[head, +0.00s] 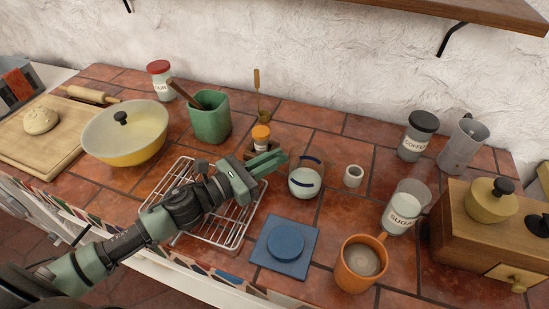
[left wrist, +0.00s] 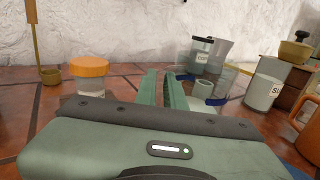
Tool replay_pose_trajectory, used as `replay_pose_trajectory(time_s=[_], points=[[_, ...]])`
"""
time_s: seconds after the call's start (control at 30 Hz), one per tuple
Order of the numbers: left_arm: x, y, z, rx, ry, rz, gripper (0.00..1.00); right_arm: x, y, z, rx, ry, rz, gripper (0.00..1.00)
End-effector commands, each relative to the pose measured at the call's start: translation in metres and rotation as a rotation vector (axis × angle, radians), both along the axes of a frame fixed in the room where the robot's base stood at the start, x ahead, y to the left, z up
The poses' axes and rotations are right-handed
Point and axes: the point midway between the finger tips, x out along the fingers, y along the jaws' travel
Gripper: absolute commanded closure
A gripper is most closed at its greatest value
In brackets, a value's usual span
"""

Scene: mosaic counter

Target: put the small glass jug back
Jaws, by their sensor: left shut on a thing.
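The small glass jug (head: 304,182) is clear, with blue at its rim and something pale inside. It stands out just right of the wire rack in the head view, and shows beyond my fingers in the left wrist view (left wrist: 203,90). My left gripper (head: 281,157) comes in from the left over the rack. Its fingers are nearly together at the jug's left rim, shut on the jug. The exact grip is partly hidden by the fingers. I cannot tell whether the jug's base touches the tiles. My right gripper is not in view.
A wire rack (head: 238,226) lies under my left arm. An orange-lidded jar (head: 261,139) stands behind the gripper. Right of the jug are a small white cup (head: 353,176) and a sugar jar (head: 404,208). A blue mat (head: 264,258) and an orange mug (head: 358,269) are in front.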

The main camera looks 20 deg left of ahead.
Motion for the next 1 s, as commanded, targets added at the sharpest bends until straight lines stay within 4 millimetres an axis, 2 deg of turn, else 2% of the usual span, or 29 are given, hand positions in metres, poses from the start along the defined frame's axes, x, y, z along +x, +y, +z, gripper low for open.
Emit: replay_pose_trajectory(time_s=[0.17,0.2,0.27,0.67,0.77,1.0], points=[[0.000,0.000,-0.003,-0.002,-0.001,-0.001,1.00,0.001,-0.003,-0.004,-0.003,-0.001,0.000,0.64],[0.000,0.000,-0.003,0.000,0.000,0.000,0.82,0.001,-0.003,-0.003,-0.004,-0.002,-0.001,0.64],[0.000,0.000,-0.002,0.000,0.000,0.000,0.68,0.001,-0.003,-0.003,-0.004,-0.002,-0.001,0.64],[-0.001,0.000,0.002,-0.001,0.001,0.000,0.68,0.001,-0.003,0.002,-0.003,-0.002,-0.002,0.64],[-0.011,0.008,-0.004,-0.001,0.003,0.000,0.68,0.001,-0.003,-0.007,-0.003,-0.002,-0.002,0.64],[-0.041,0.030,-0.005,0.001,0.003,-0.001,0.68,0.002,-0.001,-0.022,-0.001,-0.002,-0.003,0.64]])
